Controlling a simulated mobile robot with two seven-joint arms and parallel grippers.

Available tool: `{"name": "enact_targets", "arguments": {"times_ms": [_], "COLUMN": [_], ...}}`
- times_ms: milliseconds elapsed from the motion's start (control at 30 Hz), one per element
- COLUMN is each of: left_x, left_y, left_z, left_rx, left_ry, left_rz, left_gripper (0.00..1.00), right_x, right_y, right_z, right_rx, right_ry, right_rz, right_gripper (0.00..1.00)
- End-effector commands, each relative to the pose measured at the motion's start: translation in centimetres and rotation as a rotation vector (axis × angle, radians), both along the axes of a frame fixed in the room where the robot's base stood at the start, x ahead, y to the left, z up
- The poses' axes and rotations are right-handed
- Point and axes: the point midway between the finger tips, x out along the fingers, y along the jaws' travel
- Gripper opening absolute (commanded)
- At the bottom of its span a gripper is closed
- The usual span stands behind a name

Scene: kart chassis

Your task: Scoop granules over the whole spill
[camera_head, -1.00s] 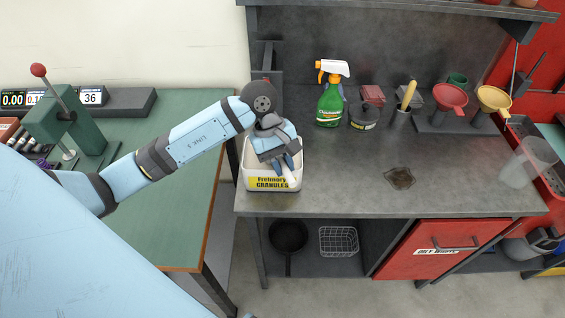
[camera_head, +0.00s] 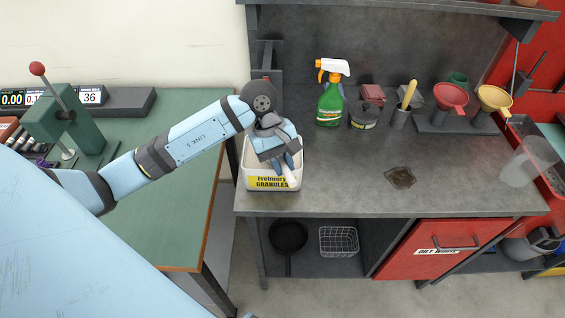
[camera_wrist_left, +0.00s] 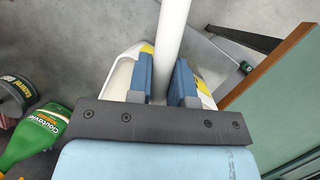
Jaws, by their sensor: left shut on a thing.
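The spill is a dark brown patch (camera_head: 400,177) on the grey bench top. The white granules bin (camera_head: 272,183), with a yellow label, stands at the bench's left front corner. My left gripper (camera_head: 287,163) is over the bin, shut on a white rod-like handle (camera_head: 291,179). In the left wrist view the handle (camera_wrist_left: 173,30) runs between the blue fingers (camera_wrist_left: 163,85), with the bin (camera_wrist_left: 120,75) below and behind them. The handle's far end and the granules are hidden. My right gripper is not in view.
A green spray bottle (camera_head: 330,100), a dark tin (camera_head: 363,116) and a holder with a yellow-handled tool (camera_head: 400,117) stand at the back. Red (camera_head: 450,96) and yellow (camera_head: 494,99) funnels are farther right. The bench between bin and spill is clear.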

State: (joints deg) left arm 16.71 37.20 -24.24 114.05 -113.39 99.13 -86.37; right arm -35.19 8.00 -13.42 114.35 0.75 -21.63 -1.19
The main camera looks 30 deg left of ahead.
Motion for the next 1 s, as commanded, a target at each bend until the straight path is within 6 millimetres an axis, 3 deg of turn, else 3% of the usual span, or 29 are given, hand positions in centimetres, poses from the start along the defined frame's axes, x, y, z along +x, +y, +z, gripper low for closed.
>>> {"name": "enact_targets", "arguments": {"times_ms": [1000], "left_x": [-0.05], "left_y": [0.02], "left_z": [-0.21], "left_rx": [0.0], "left_ry": [0.002], "left_rz": [0.0], "left_gripper": [0.01], "right_x": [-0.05], "right_y": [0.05], "right_z": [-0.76], "right_rx": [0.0], "right_ry": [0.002], "right_rz": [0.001], "right_gripper": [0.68]}}
